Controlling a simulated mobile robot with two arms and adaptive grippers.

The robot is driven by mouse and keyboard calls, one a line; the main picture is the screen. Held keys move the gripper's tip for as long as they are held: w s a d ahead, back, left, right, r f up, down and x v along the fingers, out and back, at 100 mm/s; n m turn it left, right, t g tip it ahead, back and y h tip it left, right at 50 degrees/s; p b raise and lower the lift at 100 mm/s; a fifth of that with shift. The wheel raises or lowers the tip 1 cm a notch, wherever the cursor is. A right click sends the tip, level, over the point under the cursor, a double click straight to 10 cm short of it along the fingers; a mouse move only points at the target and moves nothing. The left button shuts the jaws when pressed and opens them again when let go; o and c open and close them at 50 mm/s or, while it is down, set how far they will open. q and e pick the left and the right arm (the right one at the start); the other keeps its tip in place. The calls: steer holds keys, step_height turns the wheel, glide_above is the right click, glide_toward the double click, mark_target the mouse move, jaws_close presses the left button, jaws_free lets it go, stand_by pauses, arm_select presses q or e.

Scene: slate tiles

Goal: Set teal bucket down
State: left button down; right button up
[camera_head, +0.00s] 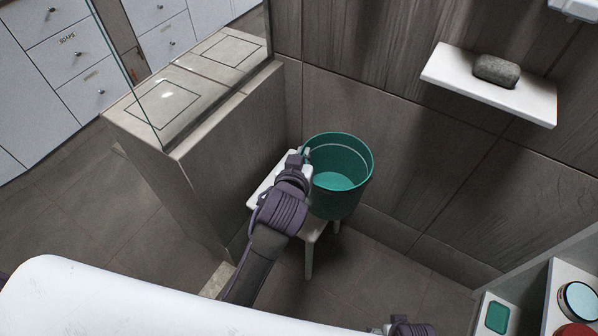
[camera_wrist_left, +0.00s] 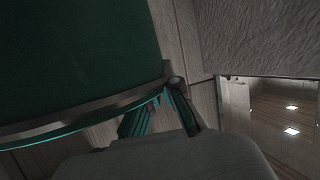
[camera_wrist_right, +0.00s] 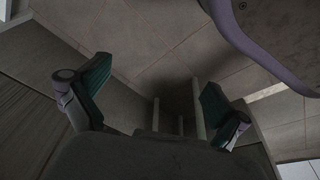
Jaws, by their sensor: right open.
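The teal bucket (camera_head: 341,196) is upright, open at the top and looks empty inside. It is over the right part of a small white stool (camera_head: 262,190); I cannot tell whether its base touches the seat. My left gripper (camera_head: 303,160) is at the bucket's left rim. In the left wrist view the bucket (camera_wrist_left: 75,55) fills the upper left, and my left gripper's fingers (camera_wrist_left: 163,105) close together on its rim edge. My right gripper (camera_wrist_right: 148,88) is open and empty, with stool legs (camera_wrist_right: 198,108) beyond it; part of that arm shows at the head view's bottom edge.
A tiled half wall (camera_head: 210,165) with a glass pane stands left of the stool, and a tiled wall is behind. A white shelf (camera_head: 455,72) holds a grey stone-like block (camera_head: 496,70). A white shelf unit (camera_head: 545,285) is at lower right. A white rounded surface (camera_head: 100,295) fills the lower left.

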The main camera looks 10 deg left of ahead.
arm_select(q)
steer(key=w+a+f+b, duration=0.3)
steer(key=w+a+f, duration=0.1)
steer(key=a+f, duration=0.6)
steer(key=shift+w+a+f, duration=0.2)
steer(key=shift+w+f, duration=0.05)
steer(key=shift+f, duration=0.15)
arm_select(e)
step_height(320, 180, up, 11)
steer(key=w, duration=0.2)
steer(key=shift+r+t, duration=0.2)
steer(key=shift+t, duration=0.1)
steer(key=shift+w, duration=0.15)
arm_select(q)
steer(key=shift+f+b, duration=0.25)
steer(key=shift+b, duration=0.1)
steer(key=c, duration=1.7)
jaws_free()
steer(key=o, duration=0.4)
arm_select(e)
steer(key=shift+r, duration=0.75)
